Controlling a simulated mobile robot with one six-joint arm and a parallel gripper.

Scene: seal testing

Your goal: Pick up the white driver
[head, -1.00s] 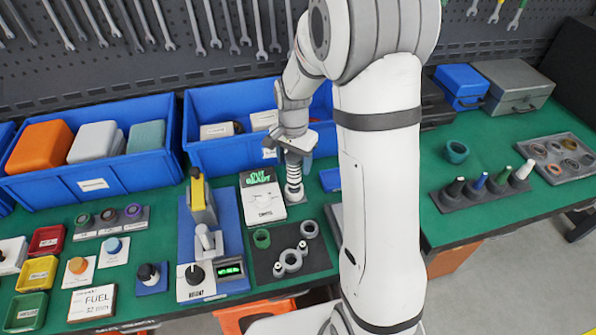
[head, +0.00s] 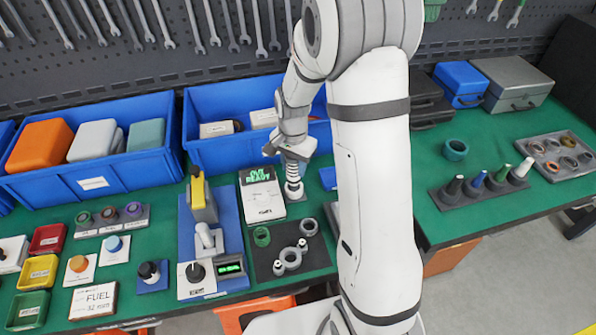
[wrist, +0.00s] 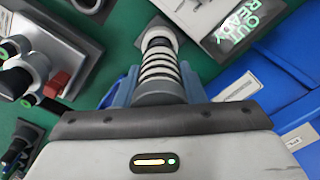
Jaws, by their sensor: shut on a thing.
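My gripper (head: 292,164) is at the back of the left table, fingers pointing down. In the wrist view my gripper (wrist: 157,76) has its two blue fingers on either side of a ribbed, spring-like white and grey post (wrist: 158,62), shut on it. This ribbed post (head: 293,184) stands upright on a small grey base beside the sign. A white-topped driver (head: 524,168) stands upright at the right end of a dark rack (head: 450,205) on the right table, far from my gripper.
A white sign reading OUT READY (head: 262,200) stands just left of my gripper. A blue bin (head: 225,155) is behind it. A dark plate (head: 315,262) with ring parts lies in front. Black, blue and green drivers share the rack.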

